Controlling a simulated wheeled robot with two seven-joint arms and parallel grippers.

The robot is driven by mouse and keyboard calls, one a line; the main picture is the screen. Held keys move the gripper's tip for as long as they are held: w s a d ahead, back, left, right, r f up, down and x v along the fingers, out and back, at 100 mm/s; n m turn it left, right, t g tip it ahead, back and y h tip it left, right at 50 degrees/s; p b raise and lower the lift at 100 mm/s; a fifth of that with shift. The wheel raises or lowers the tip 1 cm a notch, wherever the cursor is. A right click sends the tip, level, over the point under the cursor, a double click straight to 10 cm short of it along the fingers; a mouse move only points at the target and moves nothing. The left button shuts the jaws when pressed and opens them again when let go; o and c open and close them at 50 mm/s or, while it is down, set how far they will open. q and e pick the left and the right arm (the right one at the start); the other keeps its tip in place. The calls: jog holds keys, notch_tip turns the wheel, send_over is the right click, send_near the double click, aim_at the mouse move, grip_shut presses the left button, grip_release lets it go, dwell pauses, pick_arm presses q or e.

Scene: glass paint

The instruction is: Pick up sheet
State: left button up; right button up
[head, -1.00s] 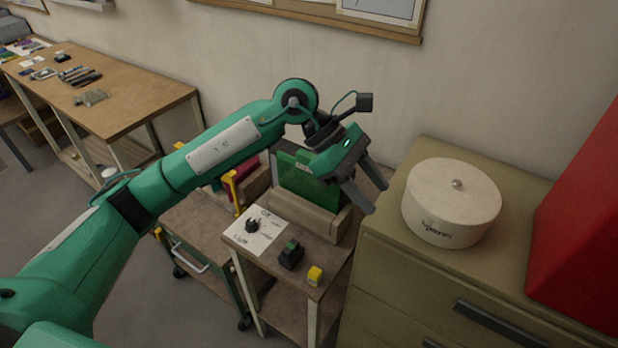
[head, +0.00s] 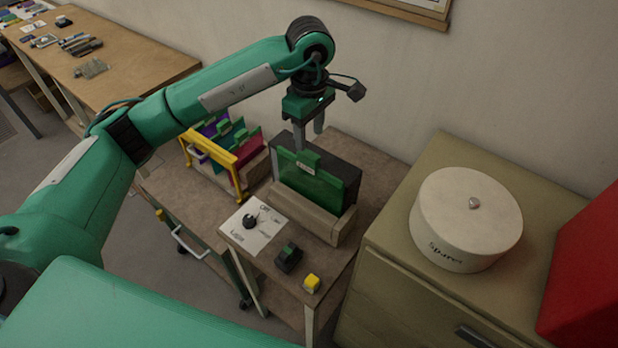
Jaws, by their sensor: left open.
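A green see-through sheet (head: 322,188) with a small labelled tab on its top edge stands upright in a beige slotted block, in front of a dark panel (head: 342,172). My left gripper (head: 309,137) points down just above and behind the sheet's top edge, its two fingers apart and nothing between them. Whether a finger touches the sheet or panel cannot be told. More coloured sheets, purple, green and magenta (head: 249,172), stand in a rack with a yellow frame (head: 225,158) to the left. My right gripper is not in view.
The small table holds a paper with a dial (head: 250,221), a dark switch block (head: 288,257) and a yellow block (head: 312,283). A white round container (head: 465,225) stands on the olive cabinet at right, next to a red box (head: 585,270).

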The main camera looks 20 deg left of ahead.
aim_at(309, 153)
pick_arm(q)
jog(key=shift+s+f, duration=0.1)
jog(key=shift+f, duration=0.75)
jog(key=shift+f+p, duration=0.2)
jog(key=shift+p, duration=0.35)
jog(key=f+p, duration=0.1)
jog(key=f, duration=0.1)
jog(key=f+p, duration=0.1)
jog(key=shift+s+f+p, duration=0.2)
jog(key=shift+f+p, duration=0.1)
jog(key=shift+f, duration=0.6)
jog(key=shift+c, duration=1.3)
jog(key=shift+w, duration=0.1)
grip_shut()
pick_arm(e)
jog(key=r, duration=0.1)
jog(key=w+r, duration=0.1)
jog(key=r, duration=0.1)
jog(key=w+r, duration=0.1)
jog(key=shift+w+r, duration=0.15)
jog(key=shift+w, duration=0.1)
